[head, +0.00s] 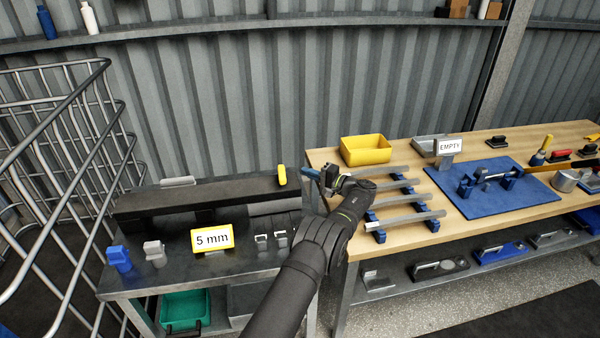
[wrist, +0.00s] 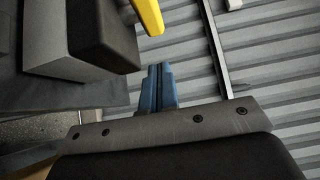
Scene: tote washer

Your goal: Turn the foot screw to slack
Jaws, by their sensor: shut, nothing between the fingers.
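My gripper (head: 309,172) is at the right end of a long dark bar (head: 200,197) on the dark bench. Its blue fingers are closed together with nothing between them, as the wrist view (wrist: 158,84) also shows. A yellow piece (head: 282,175) stands at the bar's right end, just left of my fingertips. In the wrist view the yellow piece (wrist: 148,14) is beyond the fingertips, with a gap, beside a dark block (wrist: 103,38). I cannot pick out a foot screw for certain in either view.
A "5 mm" sign (head: 212,238), a blue block (head: 119,259) and a grey block (head: 154,253) stand on the dark bench. The wooden bench holds a yellow bin (head: 366,150), grey rods on blue rests and a blue mat (head: 530,192). A wire cage (head: 60,180) stands left.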

